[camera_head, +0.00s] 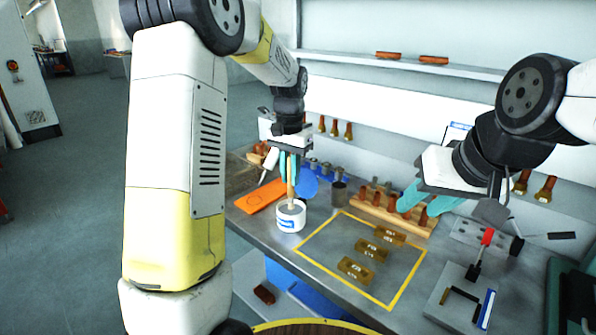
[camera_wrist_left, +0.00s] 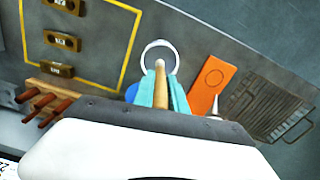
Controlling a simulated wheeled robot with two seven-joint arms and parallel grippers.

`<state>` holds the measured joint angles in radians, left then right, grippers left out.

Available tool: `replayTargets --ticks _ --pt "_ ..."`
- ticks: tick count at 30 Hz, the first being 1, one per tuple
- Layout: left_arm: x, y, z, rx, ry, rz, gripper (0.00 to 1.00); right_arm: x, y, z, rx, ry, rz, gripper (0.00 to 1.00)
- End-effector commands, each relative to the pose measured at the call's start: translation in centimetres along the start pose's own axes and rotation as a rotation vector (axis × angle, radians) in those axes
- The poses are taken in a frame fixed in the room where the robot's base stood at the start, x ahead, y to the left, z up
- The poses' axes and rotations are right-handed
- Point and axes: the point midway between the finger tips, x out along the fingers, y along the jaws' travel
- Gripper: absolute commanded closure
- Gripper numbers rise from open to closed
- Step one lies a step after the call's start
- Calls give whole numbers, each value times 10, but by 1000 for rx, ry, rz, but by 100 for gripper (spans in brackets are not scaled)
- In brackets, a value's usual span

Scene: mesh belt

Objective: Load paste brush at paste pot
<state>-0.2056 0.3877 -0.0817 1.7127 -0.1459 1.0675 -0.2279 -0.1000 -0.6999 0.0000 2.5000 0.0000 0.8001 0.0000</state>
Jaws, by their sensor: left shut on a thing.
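The paste pot (camera_head: 290,217) is a white cup with a blue label, standing on the grey bench left of the yellow outline. It also shows in the left wrist view (camera_wrist_left: 147,49) as a white ring. My left gripper (camera_head: 289,170) is above the pot, its teal fingers shut on the wooden handle of the paste brush (camera_head: 290,190). The brush is about upright, its lower end at the pot's mouth; the wrist view shows the handle (camera_wrist_left: 161,85) between the fingers. The brush tip is hidden. My right gripper (camera_head: 420,200) is beside the wooden tool rack, its teal fingers apart.
Several brass-coloured blocks (camera_head: 367,248) lie inside the yellow outline (camera_head: 318,261). A wooden rack (camera_head: 395,218) with several handles stands behind it. An orange plate (camera_head: 259,196) lies left of the pot. A grey fixture (camera_head: 460,300) with a red-handled clamp (camera_head: 487,237) is at right.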

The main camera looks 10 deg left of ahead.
Motion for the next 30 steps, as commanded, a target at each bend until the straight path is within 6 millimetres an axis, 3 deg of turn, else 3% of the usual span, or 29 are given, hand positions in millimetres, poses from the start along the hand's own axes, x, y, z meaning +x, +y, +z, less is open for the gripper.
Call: replayTargets --ticks 30 --pt "8 0 0 0 -1 0 100 0 0 0 0 0 0 61"
